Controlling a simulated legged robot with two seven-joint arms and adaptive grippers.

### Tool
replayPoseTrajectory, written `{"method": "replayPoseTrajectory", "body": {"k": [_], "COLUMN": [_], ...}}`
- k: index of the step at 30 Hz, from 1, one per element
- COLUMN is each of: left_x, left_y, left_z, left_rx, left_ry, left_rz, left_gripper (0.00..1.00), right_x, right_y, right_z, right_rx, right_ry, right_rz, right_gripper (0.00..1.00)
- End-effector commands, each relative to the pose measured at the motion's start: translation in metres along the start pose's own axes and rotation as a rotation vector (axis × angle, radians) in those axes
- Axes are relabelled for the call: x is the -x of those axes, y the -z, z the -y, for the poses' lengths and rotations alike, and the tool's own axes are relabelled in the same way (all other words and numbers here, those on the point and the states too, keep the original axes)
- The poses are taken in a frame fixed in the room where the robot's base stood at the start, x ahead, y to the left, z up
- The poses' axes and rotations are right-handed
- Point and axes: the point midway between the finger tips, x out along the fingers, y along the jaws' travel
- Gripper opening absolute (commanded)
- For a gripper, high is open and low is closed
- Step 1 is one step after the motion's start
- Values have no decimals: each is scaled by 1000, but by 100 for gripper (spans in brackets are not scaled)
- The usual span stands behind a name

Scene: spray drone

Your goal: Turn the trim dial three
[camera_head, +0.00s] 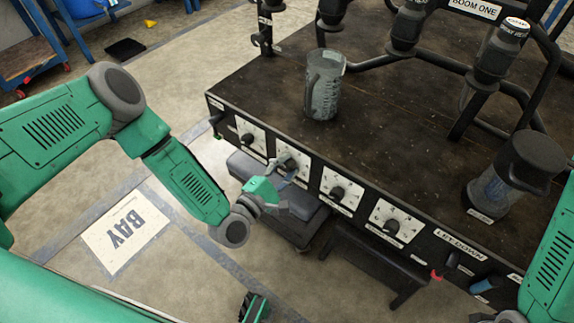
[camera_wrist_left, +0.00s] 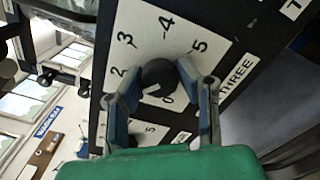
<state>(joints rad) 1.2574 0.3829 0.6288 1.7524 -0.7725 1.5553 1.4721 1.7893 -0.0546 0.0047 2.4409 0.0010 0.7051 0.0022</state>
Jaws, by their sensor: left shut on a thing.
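Trim dial three is a black round knob (camera_wrist_left: 160,76) on a white numbered plate (camera_wrist_left: 140,40), with the label THREE (camera_wrist_left: 237,75) beside it in the left wrist view. Numbers 2 to 5 and a 0 show around it. A pale mark shows on the knob, but I cannot tell exactly which number it points to. In the head view this dial plate (camera_head: 302,160) is second from the left on the bench front. My left gripper (camera_wrist_left: 160,92) is shut on the knob, one finger on each side; it also shows in the head view (camera_head: 281,172). My right gripper is out of view.
Other dials (camera_head: 249,135), (camera_head: 338,193), (camera_head: 393,222) sit along the bench front. A clear jug (camera_head: 323,88) and a dark-lidded container (camera_head: 515,175) stand on the bench (camera_head: 400,120). A grey padded seat (camera_head: 270,185) is under the left arm. Pipes and nozzles rise behind.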

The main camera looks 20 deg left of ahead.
Motion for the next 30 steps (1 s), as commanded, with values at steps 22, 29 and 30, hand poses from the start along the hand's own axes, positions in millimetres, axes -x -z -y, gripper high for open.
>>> {"method": "replayPoseTrajectory", "body": {"k": [22, 29, 30], "left_x": [1, 1, 1], "left_y": [0, 0, 0], "left_z": [3, 4, 4], "left_rx": [-712, -929, -967], "left_ry": [9, 11, 11], "left_rz": [2, 5, 4], "left_gripper": [0, 0, 0], "right_x": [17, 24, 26], "right_y": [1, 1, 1], "right_z": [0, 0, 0], "right_rx": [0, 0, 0], "right_ry": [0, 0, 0], "right_rz": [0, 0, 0], "right_gripper": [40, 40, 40]}}
